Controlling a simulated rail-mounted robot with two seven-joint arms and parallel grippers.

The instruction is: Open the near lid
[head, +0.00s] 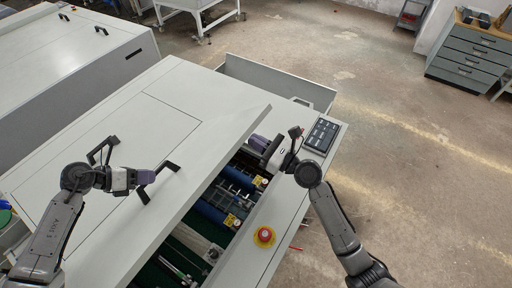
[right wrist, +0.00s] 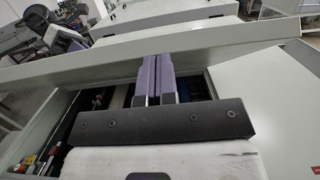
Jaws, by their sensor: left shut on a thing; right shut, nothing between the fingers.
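The near lid (head: 150,150) is a large light-grey panel on the plate processor. Its right edge is raised, and rollers show in the gap beneath. My left gripper (head: 146,178) is shut on a black lid handle (head: 158,183) near the raised edge. My right gripper (head: 258,142) is at the lid's far right corner, by the opening. In the right wrist view its purple fingers (right wrist: 157,78) are shut together and empty, close to the lid's edge (right wrist: 75,76). I cannot tell whether they touch it. A second black handle (head: 103,150) sits further left, partly behind my left wrist.
A red emergency stop button (head: 264,235) and a dark control panel (head: 321,135) are on the machine's right rim. Blue rollers (head: 208,212) lie inside the opening. Another grey machine cover (head: 75,45) stands behind. The floor at right is clear up to a drawer cabinet (head: 470,55).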

